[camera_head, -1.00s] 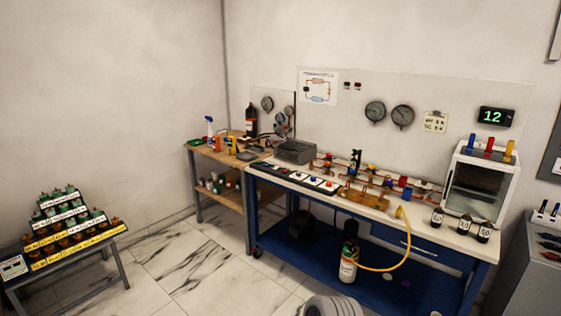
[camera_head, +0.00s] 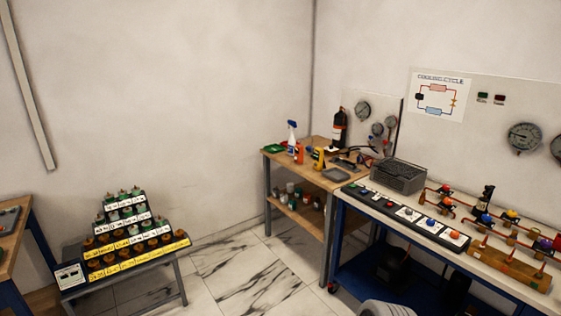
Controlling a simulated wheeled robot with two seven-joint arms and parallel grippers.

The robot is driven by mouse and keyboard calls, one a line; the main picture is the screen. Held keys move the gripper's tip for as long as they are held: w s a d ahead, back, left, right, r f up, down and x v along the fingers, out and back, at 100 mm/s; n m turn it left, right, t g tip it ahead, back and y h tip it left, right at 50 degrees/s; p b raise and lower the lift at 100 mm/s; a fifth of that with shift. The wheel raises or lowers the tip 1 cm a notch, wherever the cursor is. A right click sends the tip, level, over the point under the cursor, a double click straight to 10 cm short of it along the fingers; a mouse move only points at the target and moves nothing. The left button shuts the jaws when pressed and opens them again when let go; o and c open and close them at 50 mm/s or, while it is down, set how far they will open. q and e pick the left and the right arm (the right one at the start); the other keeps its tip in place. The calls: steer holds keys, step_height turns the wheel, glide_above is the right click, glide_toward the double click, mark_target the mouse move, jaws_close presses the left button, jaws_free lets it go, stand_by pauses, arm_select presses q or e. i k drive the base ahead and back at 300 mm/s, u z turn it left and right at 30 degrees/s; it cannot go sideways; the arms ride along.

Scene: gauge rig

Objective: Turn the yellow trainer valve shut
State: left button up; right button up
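The trainer (camera_head: 470,205) is a run of copper pipes on the white-topped bench at the right. Several coloured valve knobs sit on its pipes. A small yellow-orange knob (camera_head: 511,215) stands on the pipework near the right edge and looks like the yellow valve. It is too small to tell how far it is turned. A blue knob (camera_head: 486,219) is just left of it, and a red knob (camera_head: 446,188) is farther back. The trainer's right end is cut off by the picture edge. Neither of my grippers is in view.
A black panel with coloured buttons (camera_head: 408,213) runs along the bench's front edge, beside a grey box (camera_head: 397,176). A wooden side table (camera_head: 285,158) stands in the corner. A stepped rack of bottles (camera_head: 130,240) stands at the left. Marble floor (camera_head: 245,275) between them is clear.

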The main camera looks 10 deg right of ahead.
mark_target(511, 213)
steer(key=i, duration=3.15)
steer(key=z, duration=2.25)
